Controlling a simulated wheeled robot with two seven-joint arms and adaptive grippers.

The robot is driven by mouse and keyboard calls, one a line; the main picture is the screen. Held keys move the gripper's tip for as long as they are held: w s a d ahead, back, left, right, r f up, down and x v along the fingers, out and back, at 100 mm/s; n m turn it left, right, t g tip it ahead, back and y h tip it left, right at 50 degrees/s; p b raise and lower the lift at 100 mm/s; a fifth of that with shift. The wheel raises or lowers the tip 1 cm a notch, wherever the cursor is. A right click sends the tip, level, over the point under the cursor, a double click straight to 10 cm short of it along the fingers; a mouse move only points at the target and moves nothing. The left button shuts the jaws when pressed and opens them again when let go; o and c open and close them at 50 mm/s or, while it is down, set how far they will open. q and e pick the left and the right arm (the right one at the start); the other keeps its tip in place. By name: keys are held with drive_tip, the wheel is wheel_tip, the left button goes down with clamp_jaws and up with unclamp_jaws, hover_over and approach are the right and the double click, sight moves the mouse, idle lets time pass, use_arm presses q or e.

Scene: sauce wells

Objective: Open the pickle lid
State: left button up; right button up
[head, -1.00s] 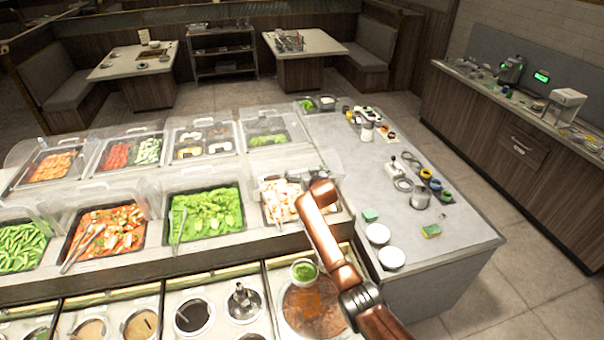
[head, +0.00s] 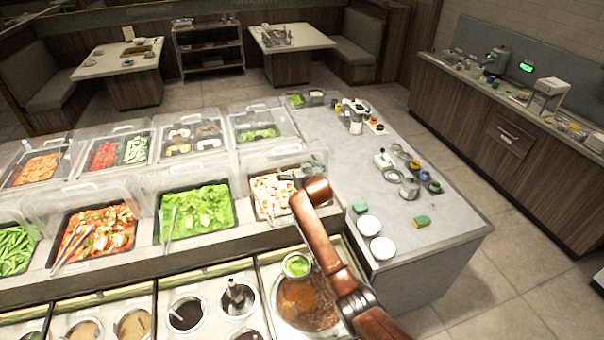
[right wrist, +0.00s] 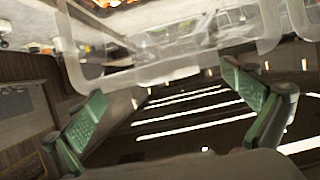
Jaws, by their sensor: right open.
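A clear lid (head: 262,161) stands over the front-row tray of pale, pinkish pieces (head: 268,198), at the right end of the row. I cannot tell for sure that these are the pickles. My right gripper (head: 293,179) is at the right part of this lid, partly hidden by my own copper-coloured arm. In the right wrist view my right gripper (right wrist: 168,108) is open, its green-padded fingers wide apart. A clear lid edge (right wrist: 165,75) crosses just beyond the fingertips, with no visible grip on it. My left gripper is not in view.
Sauce wells (head: 187,313) line the front.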

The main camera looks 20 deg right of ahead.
drive_tip(key=v, duration=0.8)
drive_tip(key=shift+r, duration=0.1)
